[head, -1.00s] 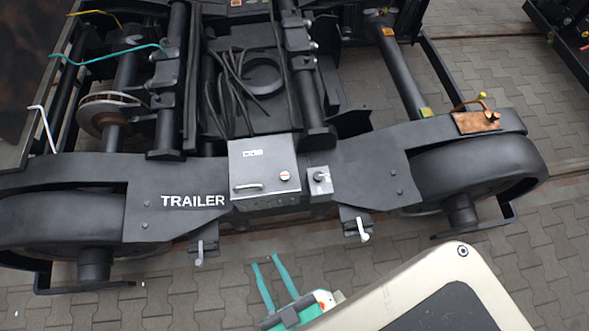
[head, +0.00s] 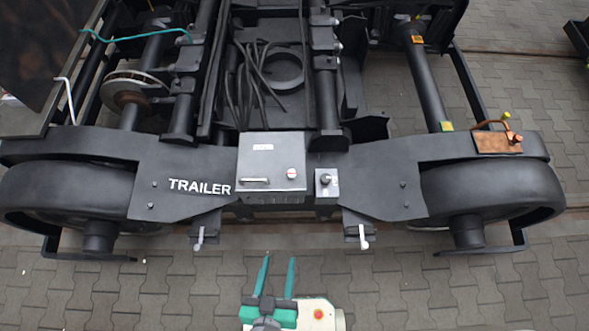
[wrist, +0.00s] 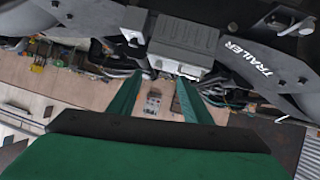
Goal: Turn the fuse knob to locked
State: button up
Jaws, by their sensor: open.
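A small light-grey box with a dark round knob (head: 325,180) is on the bogie frame, just right of a larger grey cabinet (head: 270,150). The cabinet has a bar handle (head: 255,180) and a small round knob (head: 291,172) on its face. I cannot tell which knob is the fuse knob, and no lock marking is readable. My gripper (head: 279,259) has two green fingers, apart and empty, in front of and below the cabinet, touching nothing. In the wrist view its fingers (wrist: 159,78) point toward the bogie, with the cabinet (wrist: 185,40) beyond them.
The black bogie frame lettered TRAILER (head: 200,186) spans the view, with a wheel (head: 70,195) at left and another (head: 490,190) at right. Two white-handled levers (head: 199,238) (head: 363,238) hang below the frame. Paving in front (head: 420,290) is clear.

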jog(key=w+a+f+g, duration=0.3)
jog(key=a+f+g, duration=0.2)
jog(key=a+f, duration=0.4)
jog(key=w+a+n+g, duration=0.25)
jog(key=w+a, duration=0.35)
jog(key=w, duration=0.5)
notch_tip(320, 180, up, 13)
jog(key=n+g+y, duration=0.2)
jog(key=g, duration=0.3)
send_over(291, 173)
notch_tip(291, 173, down, 11)
jog(key=shift+r, duration=0.1)
jog(key=c, duration=1.1)
